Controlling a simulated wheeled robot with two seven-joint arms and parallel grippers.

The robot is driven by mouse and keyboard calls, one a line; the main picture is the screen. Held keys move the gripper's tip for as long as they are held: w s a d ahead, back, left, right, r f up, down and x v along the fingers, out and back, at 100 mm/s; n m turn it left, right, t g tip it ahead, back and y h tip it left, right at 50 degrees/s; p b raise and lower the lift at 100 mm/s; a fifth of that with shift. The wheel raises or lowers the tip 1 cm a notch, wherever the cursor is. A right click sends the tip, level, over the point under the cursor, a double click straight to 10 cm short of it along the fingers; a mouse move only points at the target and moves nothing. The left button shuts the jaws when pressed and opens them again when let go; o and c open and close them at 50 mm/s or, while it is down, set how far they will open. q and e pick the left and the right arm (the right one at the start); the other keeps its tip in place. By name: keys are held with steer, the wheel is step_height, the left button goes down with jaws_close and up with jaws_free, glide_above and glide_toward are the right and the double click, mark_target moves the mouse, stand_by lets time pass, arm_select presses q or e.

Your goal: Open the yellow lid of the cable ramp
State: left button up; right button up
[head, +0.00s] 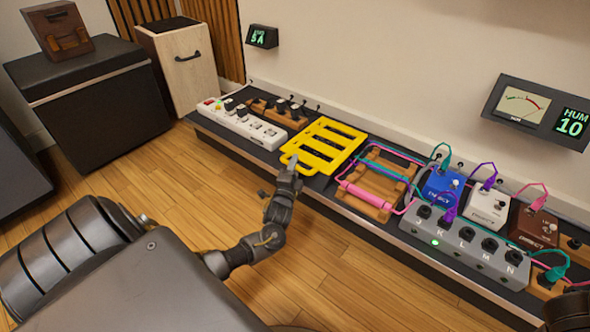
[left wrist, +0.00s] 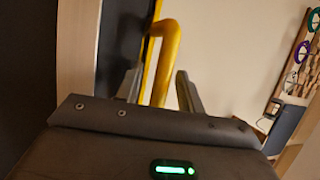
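The yellow lid (head: 325,145) of the cable ramp is a slotted plate lying on the low black platform, with a loop handle at its near left edge. My left gripper (head: 289,168) is at this handle, with its fingers pointing at the platform. In the left wrist view the yellow handle (left wrist: 165,60) stands between the two fingers of the open left gripper (left wrist: 160,90), with a gap on its left side and the right finger close beside it. I cannot tell whether a finger touches it.
A white power strip (head: 240,124) is left of the lid. A wooden frame with looped cables (head: 375,185) is right of it, then a grey switch box (head: 465,245) and several pedals with plugs. The wall is close behind.

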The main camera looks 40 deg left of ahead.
arm_select(q)
steer(key=shift+c, duration=0.4)
jaws_close()
steer(key=shift+r, duration=0.1)
